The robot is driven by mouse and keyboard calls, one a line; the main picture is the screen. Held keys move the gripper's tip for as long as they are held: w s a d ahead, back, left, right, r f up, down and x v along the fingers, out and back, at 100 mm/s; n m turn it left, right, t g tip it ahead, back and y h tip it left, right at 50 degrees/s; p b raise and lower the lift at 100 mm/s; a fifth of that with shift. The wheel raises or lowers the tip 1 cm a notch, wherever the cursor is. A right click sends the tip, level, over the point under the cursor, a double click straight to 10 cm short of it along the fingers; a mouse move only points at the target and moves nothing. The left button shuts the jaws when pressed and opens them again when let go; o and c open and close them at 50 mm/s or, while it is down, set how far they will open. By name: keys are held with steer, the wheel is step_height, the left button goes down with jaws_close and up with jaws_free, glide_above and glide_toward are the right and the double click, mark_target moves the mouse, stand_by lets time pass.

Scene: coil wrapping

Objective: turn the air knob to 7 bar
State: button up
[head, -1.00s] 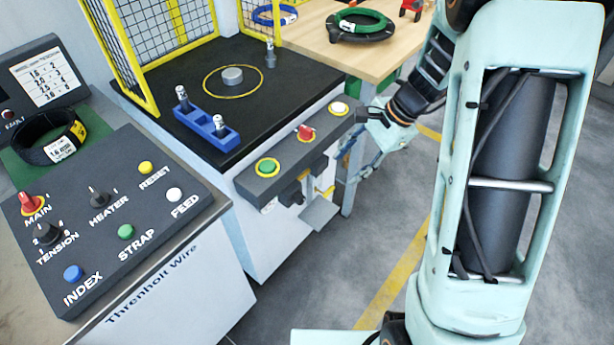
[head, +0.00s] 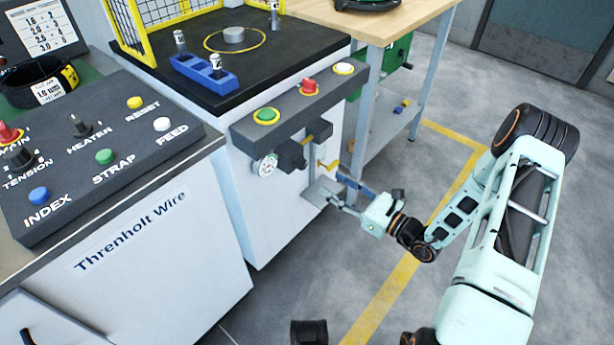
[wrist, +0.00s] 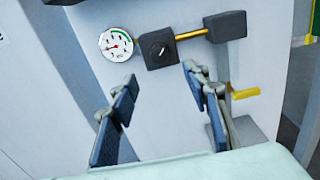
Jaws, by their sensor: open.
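The air knob (wrist: 158,49) is a dark round knob with a pale mark on a black block, on the cabinet's pale front. It shows in the wrist view and, small, in the head view (head: 290,155). A round white gauge (wrist: 116,44) with a green arc and a red needle is left of it; its value is too small to read. The gauge also shows in the head view (head: 265,165). My gripper (wrist: 160,82) is open and empty, its blue fingers spread below the knob and apart from it. In the head view my gripper (head: 341,188) is right of the knob.
A brass pipe (wrist: 191,34) runs right from the knob's block to another black block (wrist: 227,26). A yellow lever (wrist: 245,93) is close to the right finger. A grey plate (head: 318,192) juts out below. Open floor lies to the right.

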mark_target(305, 166)
steer(key=b+x, duration=0.2)
steer(key=x, duration=0.8)
steer(key=shift+w+a, duration=0.2)
steer(key=shift+a, duration=0.05)
steer(key=c, duration=1.1)
